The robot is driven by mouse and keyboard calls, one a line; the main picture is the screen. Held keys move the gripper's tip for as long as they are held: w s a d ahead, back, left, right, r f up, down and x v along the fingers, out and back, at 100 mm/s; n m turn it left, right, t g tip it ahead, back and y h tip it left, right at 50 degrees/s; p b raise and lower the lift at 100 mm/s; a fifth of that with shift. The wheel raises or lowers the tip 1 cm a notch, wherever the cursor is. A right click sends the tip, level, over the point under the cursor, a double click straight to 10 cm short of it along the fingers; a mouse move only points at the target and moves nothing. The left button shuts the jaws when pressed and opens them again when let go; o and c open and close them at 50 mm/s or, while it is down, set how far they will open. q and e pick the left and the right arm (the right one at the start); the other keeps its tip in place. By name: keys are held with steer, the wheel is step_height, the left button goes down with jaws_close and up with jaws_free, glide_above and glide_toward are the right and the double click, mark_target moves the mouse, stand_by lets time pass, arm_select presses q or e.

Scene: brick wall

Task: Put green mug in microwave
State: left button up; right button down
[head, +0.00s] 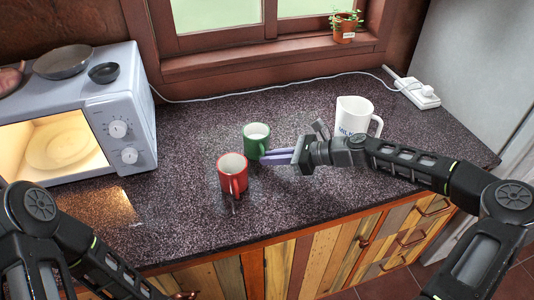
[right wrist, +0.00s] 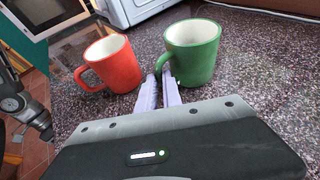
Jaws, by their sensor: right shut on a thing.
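The green mug (head: 256,138) stands upright on the dark speckled counter, near the middle, behind and right of the red mug. My right gripper (head: 268,157) reaches in from the right, its purple fingers at the green mug's handle. In the right wrist view, the fingers (right wrist: 160,88) are shut on the handle of the green mug (right wrist: 195,52). The microwave (head: 120,120) stands at the left with its lit inside and round plate (head: 60,146) showing. Its door (right wrist: 45,15) appears swung open in the right wrist view. My left arm shows at the lower left; its gripper is out of view.
The red mug (head: 232,174) stands close in front of the green one, handle toward the front. A white mug (head: 354,115) stands right, behind my right arm. Pans (head: 62,62) and a small bowl (head: 104,73) sit on the microwave. Counter between microwave and mugs is clear.

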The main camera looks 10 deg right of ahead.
steer(key=shift+r, duration=0.25)
step_height(320, 180, up, 10)
steer(key=b, duration=0.1)
steer(key=shift+f, duration=0.25)
stand_by(0.5)
stand_by(0.8)
